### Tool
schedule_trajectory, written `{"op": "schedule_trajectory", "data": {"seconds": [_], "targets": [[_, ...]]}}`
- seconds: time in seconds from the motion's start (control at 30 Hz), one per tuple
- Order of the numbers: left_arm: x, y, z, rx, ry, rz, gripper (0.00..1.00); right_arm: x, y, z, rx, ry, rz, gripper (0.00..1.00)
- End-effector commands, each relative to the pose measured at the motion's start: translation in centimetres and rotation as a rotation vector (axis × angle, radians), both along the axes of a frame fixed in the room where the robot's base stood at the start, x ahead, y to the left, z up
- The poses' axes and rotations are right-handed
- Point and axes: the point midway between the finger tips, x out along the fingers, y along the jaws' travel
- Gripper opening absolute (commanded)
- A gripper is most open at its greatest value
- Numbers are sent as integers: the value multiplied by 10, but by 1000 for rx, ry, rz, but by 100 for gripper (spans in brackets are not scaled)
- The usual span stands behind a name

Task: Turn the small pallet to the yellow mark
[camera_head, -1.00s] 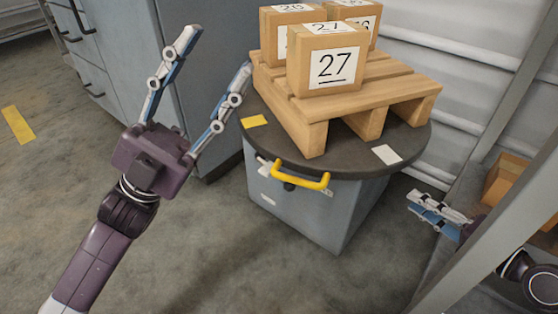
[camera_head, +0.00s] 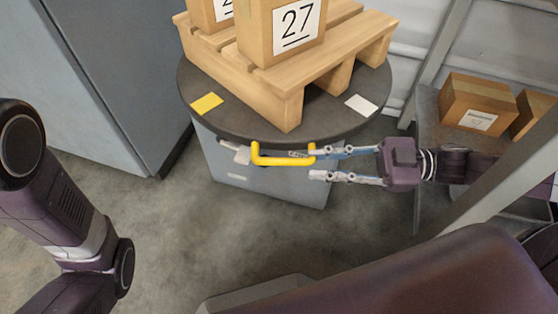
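The small wooden pallet (camera_head: 292,97) sits on the dark round turntable top (camera_head: 240,125), carrying boxes, one labelled 27 (camera_head: 288,32). Its near corner points to the front, between the yellow mark (camera_head: 207,103) at left and a white mark (camera_head: 361,105) at right. A yellow handle (camera_head: 280,160) sticks out below the front rim. My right gripper (camera_head: 304,165) comes in from the right with its fingers apart. Its upper fingertip overlaps the handle's right end, and the lower one is just below it; contact is unclear. My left gripper is out of view.
A grey cabinet (camera_head: 100,70) stands at the left of the turntable's blue-grey base (camera_head: 225,165). At the right, a shelf holds cardboard boxes (camera_head: 478,103), with a grey post in front. Bare floor (camera_head: 200,230) lies in front of the base.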

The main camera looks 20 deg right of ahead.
Motion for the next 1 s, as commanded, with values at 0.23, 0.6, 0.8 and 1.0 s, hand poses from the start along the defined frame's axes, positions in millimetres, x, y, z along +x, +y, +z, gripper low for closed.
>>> {"op": "schedule_trajectory", "data": {"seconds": [0.23, 0.6, 0.8, 1.0], "targets": [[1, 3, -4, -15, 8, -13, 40, 4, 2, 5, 23, 38, -4, 19], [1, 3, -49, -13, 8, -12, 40, 16, 42, 0, 22, 29, -1, 19], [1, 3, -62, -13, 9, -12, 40, 22, 62, 3, 21, 32, -3, 19], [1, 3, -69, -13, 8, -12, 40, 25, 72, 4, 20, 34, -3, 19]]}}
